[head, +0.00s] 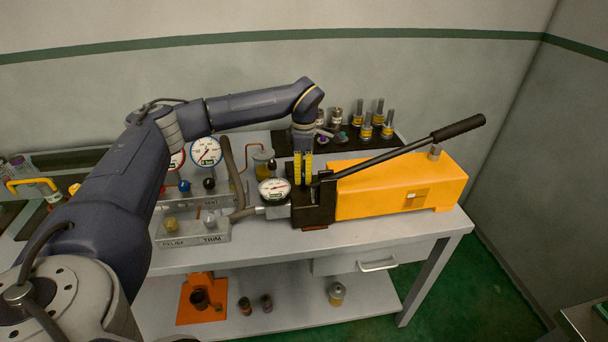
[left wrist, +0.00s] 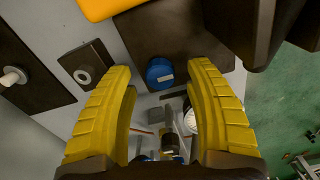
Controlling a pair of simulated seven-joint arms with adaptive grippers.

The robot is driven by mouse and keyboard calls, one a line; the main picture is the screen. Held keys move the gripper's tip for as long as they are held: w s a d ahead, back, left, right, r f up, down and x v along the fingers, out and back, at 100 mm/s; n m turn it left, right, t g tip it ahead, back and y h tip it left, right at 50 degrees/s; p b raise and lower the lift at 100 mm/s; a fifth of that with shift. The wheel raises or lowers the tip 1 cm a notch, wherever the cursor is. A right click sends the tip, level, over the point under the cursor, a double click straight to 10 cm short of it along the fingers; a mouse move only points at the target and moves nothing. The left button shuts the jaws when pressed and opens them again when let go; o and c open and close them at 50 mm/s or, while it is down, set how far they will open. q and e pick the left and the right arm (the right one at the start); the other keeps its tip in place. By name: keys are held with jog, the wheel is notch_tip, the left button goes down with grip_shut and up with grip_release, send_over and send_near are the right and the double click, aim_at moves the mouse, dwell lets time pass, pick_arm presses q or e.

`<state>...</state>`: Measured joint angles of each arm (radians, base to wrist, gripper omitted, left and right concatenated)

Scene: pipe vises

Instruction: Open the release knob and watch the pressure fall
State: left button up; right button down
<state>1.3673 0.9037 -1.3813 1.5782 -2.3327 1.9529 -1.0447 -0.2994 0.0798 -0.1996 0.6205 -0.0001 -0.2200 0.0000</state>
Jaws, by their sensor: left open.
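The hand pump has a yellow body (head: 395,186), a dark block (head: 314,209) at its left end and a long black lever (head: 400,147). A round pressure gauge (head: 274,189) with a white face stands left of the block; its reading is too small to tell. My left gripper (head: 303,183), with yellow fingers, points down over the dark block. It is open and empty. In the left wrist view a blue round knob (left wrist: 160,73), possibly the release knob, lies on the dark block, framed between the fingertips; I see no contact. My right gripper is not in view.
A box marked RELIEF and TRIM (head: 192,237) with two knobs stands at the bench's front left. Dial gauges (head: 206,153) stand behind it. A hose (head: 236,178) runs beside the pump gauge. Several metal fittings (head: 366,128) stand on a dark tray behind the pump.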

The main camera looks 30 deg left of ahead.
pick_arm(q)
jog(key=shift+f, duration=0.75)
jog(key=shift+o, duration=0.3)
grip_shut()
